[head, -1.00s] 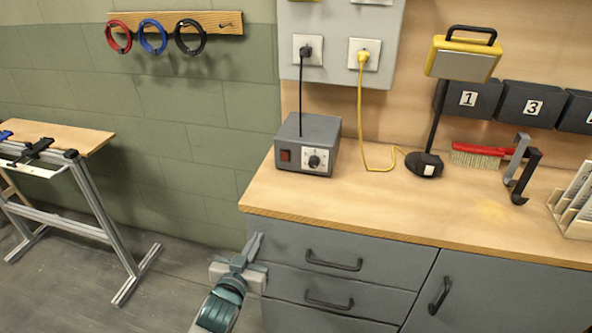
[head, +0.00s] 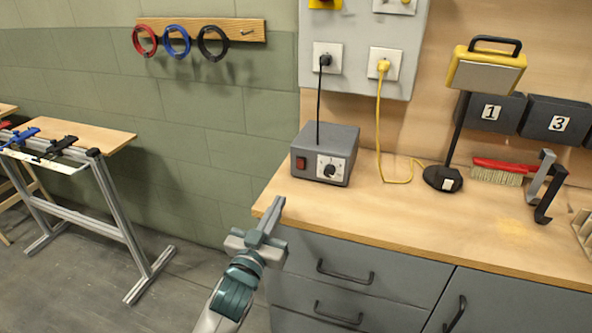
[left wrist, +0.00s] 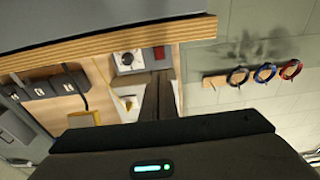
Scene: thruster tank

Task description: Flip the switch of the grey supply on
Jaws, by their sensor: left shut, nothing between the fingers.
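The grey supply (head: 325,153) stands on the workbench near its left end. Its front has a red switch (head: 301,162) on the left and a white dial plate with a black knob (head: 330,170) on the right. In the left wrist view the supply appears upside down, with the red switch (left wrist: 159,53) beside the knob (left wrist: 127,59). My left gripper (head: 274,208) is shut and empty, in front of the bench's left corner, below and short of the supply. In the left wrist view the closed fingers (left wrist: 157,95) point toward the supply. My right gripper is not in view.
A black cord runs up from the supply to a wall socket (head: 327,63). A yellow cord (head: 381,120), a yellow lamp (head: 485,68) and a red brush (head: 500,170) are to the right. The bench edge (head: 380,237) lies close to my left gripper.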

